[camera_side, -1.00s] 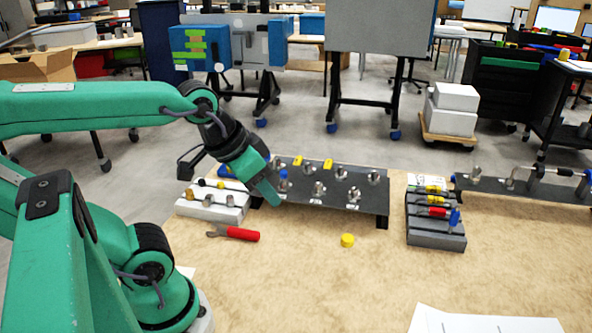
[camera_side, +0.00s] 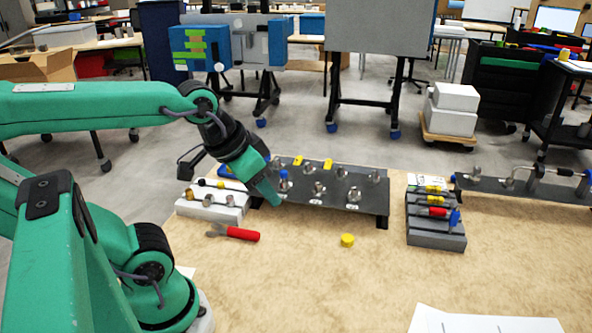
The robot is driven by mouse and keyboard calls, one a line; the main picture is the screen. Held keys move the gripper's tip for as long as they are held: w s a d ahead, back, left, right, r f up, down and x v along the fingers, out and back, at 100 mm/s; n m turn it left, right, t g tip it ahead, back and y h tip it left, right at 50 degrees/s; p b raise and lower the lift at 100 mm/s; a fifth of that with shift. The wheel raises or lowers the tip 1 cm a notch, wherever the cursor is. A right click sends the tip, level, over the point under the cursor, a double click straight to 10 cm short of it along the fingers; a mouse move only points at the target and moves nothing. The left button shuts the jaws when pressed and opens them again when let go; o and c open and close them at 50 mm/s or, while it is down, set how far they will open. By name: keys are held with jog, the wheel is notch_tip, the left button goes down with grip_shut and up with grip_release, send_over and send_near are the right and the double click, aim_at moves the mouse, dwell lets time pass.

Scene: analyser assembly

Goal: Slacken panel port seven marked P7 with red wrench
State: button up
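The dark panel (camera_side: 346,200) stands on the tabletop with several metal ports in rows, some with small white labels too small to read, so I cannot tell which is P7. A wrench with a red handle (camera_side: 243,234) lies on the table in front of the panel's left end. Another red-handled tool (camera_side: 437,212) sits in the grey rack (camera_side: 436,240) on the right. My gripper (camera_side: 275,199) points down at the panel's left end, close to a blue-capped port (camera_side: 283,176). Its fingers overlap, so its opening is hidden.
A white block (camera_side: 212,213) holding several fittings stands left of the panel. A second dark panel with a bent tube (camera_side: 540,178) stands at the right. The front of the table is mostly clear.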

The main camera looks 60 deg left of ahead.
jog(key=shift+o, duration=0.8)
jog(key=m+g, duration=0.5)
jog(key=m, duration=0.4)
send_over(238, 230)
jog(key=f, duration=1.7)
jog(key=shift+w+d+f, duration=0.15)
jog(key=shift+w+f, duration=0.05)
jog(key=shift+s+a+f+g, duration=0.15)
jog(key=shift+a+f+g, duration=0.1)
jog(key=shift+f+g, duration=0.1)
jog(key=shift+f, duration=0.1)
jog(key=shift+f, duration=3.1)
